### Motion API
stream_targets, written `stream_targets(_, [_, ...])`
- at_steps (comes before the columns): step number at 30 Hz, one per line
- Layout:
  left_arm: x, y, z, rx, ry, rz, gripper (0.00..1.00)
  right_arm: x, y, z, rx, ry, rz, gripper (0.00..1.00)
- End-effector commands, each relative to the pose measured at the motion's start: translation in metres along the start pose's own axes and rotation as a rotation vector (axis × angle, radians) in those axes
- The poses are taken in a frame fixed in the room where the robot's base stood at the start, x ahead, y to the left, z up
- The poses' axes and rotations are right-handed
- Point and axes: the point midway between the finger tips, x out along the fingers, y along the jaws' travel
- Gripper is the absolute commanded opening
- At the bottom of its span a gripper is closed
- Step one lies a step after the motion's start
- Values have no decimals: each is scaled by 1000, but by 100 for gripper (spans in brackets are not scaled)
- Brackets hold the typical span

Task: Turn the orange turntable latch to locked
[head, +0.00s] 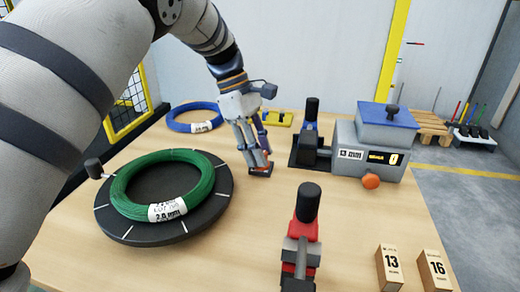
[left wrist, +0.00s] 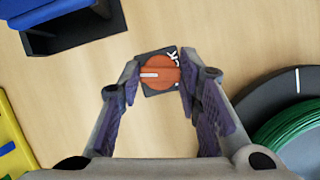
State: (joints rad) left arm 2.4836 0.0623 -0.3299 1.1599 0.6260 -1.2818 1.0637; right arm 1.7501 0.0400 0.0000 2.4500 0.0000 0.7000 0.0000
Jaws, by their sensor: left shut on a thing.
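The orange turntable latch (left wrist: 158,73) is a round knob with a white pointer mark on a small dark plate. In the left wrist view the pointer lies roughly level, toward the left; white lettering on the plate is partly covered. In the head view the latch (head: 259,170) shows low under my left gripper (head: 262,163), just right of the turntable. My left gripper (left wrist: 158,85) points down with its two purple-padded fingers on either side of the knob, shut on it. The black turntable (head: 215,205) carries a green coil (head: 125,187). My right gripper is not in view.
A blue coil (head: 194,117) and a yellow object (head: 278,119) lie behind. A grey machine with a display (head: 345,153) stands to the right. A red-based clamp (head: 300,250) and two numbered blocks (head: 389,268) (head: 434,270) are at the front. Bare tabletop lies between.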

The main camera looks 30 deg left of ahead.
Motion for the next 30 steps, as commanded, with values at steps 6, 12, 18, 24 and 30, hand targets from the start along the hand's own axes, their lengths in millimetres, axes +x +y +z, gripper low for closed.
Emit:
stream_targets(6, [4, 2, -2, 188, -1, -82, 4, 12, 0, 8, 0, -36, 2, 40])
stream_targets(12, [5, 3, -2, 364, -1, -156, 4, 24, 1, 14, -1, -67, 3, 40])
stream_targets(18, [6, 4, -2, 539, -1, -228, 4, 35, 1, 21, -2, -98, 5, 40])
stream_targets(24, [6, 5, 0, 715, -1, -301, 4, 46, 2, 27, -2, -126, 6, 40])
stream_targets(30, [6, 5, 0, 884, -2, -371, 4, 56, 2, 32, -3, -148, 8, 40])
